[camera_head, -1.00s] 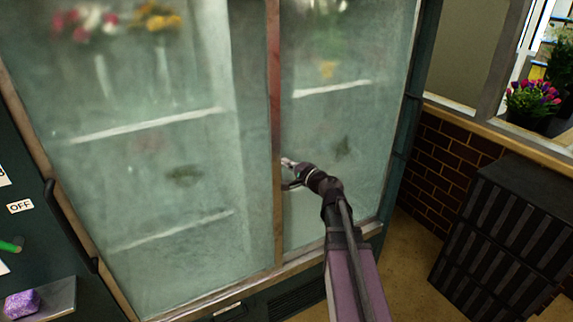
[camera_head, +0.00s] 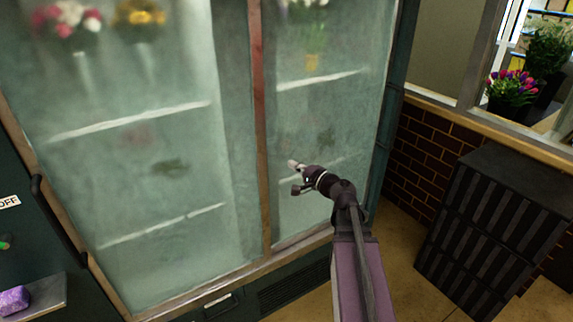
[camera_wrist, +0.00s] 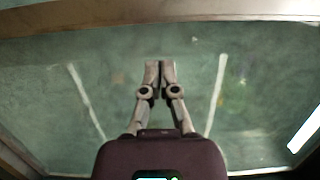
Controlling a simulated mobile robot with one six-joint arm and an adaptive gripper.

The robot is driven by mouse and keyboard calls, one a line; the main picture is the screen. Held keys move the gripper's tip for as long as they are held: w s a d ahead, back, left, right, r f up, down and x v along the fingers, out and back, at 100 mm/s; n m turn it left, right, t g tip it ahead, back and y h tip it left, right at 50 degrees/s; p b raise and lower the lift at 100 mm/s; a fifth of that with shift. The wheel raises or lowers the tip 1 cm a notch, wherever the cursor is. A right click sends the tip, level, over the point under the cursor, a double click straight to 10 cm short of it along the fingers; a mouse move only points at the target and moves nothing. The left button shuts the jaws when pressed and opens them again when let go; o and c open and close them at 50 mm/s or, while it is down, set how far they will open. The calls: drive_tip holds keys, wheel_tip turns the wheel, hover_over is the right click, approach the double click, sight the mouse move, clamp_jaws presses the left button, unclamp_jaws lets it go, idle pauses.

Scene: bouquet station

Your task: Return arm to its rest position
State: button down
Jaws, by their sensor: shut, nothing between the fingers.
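My gripper (camera_head: 297,176) is at the end of my arm, in front of the right glass door of a tall display cooler. In the wrist view my gripper (camera_wrist: 159,66) has its two fingers together, with nothing between them. Frosted glass (camera_wrist: 120,50) fills the view beyond the fingertips. Whether the fingertips touch the glass or stand apart from it, I cannot tell. My arm comes up from the bottom right of the head view.
The cooler's left glass door (camera_head: 150,190) is shut, with blurred flowers behind it. Black stacked crates (camera_head: 490,235) stand at the right by a brick wall (camera_head: 425,150). A ledge at lower left holds a purple block (camera_head: 14,300). Tan floor (camera_head: 395,245) shows between cooler and crates.

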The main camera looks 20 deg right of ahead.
drive_tip(key=shift+s, duration=0.15)
idle(0.4)
drive_tip(key=s+a+f+n+g+p, duration=0.1)
drive_tip(key=s+a+f+n+g, duration=0.3)
drive_tip(key=a, duration=0.3)
drive_tip(key=s+a+f+n+g+p, duration=0.1)
drive_tip(key=s+a+f+n+g, duration=0.1)
drive_tip(key=a+f+n+g, duration=0.4)
drive_tip(key=s+f+n+g+h, duration=0.1)
drive_tip(key=s+f+g+h, duration=0.1)
drive_tip(key=s, duration=0.3)
drive_tip(key=s+f+n+g+h+p, duration=0.1)
drive_tip(key=s+f+n+g+h, duration=0.1)
drive_tip(key=s+f+g+h, duration=0.1)
drive_tip(key=s+g+h, duration=0.1)
drive_tip(key=s+h, duration=0.1)
drive_tip(key=s, duration=0.1)
drive_tip(key=shift+a+f+h, duration=0.15)
drive_tip(key=shift+a+h, duration=0.15)
drive_tip(key=shift+a, duration=0.1)
